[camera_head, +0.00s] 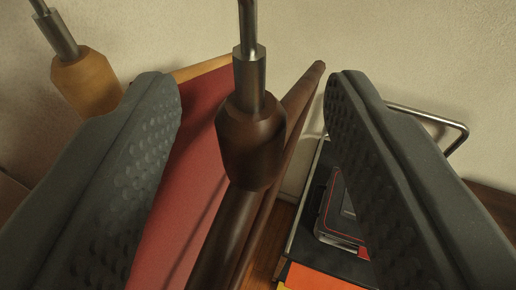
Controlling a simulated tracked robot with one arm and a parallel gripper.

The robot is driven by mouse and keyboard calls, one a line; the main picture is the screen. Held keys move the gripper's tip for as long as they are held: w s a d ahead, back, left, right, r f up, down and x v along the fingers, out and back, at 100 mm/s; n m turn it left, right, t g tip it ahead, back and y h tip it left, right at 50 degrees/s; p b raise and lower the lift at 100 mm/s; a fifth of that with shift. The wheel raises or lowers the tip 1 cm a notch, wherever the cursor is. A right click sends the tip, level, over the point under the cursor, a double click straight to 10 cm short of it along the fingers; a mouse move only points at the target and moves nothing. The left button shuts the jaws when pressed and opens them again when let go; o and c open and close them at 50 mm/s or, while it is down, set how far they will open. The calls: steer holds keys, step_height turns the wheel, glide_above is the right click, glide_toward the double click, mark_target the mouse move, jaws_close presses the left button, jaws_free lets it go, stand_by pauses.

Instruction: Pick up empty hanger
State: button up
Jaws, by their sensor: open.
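The dark brown wooden hanger (252,145) with a metal hook stem stands between the fingers of my gripper (252,85). Its bare arms run down toward the bottom and up to the right behind the neck, with no cloth seen on them. My gripper is open, with one dimpled dark grey finger on each side of the hanger's neck and a visible gap on both sides. The hook's top is cut off by the upper edge. The lower end of the hanger runs out of view at the bottom.
A light wooden hanger (86,84) is at the upper left, partly behind the left finger. A red cloth (185,185) hangs close to the left. A metal-framed dark rack or tray (310,205) with boxed items is below right. A pale wall stands behind.

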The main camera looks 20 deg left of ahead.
steer(key=shift+x, duration=0.9)
jaws_close()
steer(key=shift+r, duration=0.2)
